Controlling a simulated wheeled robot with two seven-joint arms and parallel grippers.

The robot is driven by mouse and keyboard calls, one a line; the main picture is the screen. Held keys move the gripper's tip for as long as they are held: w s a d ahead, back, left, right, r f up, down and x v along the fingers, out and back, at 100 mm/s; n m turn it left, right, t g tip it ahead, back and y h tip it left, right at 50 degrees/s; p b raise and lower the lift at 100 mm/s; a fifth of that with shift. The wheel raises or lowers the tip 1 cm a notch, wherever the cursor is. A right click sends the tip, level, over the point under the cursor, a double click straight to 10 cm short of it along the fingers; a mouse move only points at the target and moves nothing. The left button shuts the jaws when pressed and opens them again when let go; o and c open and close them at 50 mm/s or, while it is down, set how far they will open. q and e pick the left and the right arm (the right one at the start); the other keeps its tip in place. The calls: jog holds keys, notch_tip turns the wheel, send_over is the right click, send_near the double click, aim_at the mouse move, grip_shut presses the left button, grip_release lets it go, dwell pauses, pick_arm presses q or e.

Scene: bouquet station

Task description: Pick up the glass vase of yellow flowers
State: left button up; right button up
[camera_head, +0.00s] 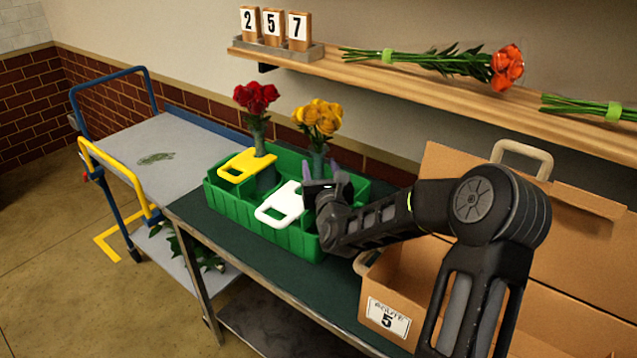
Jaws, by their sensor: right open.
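The glass vase of yellow flowers (319,117) stands upright in the right part of the green crate (232,207). My right gripper (322,182) is open at the vase, just below the blooms. I cannot tell whether its fingers are around the glass or touching it. My left gripper is not in view.
A vase of red flowers (257,98) with a yellow tag (246,166) stands in the crate's left part. An open cardboard box (430,277) marked 5 is at the right. A wooden shelf (440,82) with wrapped orange flowers (505,68) runs above. A cart (185,150) stands left.

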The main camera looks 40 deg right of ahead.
jog(key=shift+c, duration=0.2)
dwell(0.4)
grip_shut()
dwell(0.3)
dwell(0.9)
jog(key=shift+r, duration=0.15)
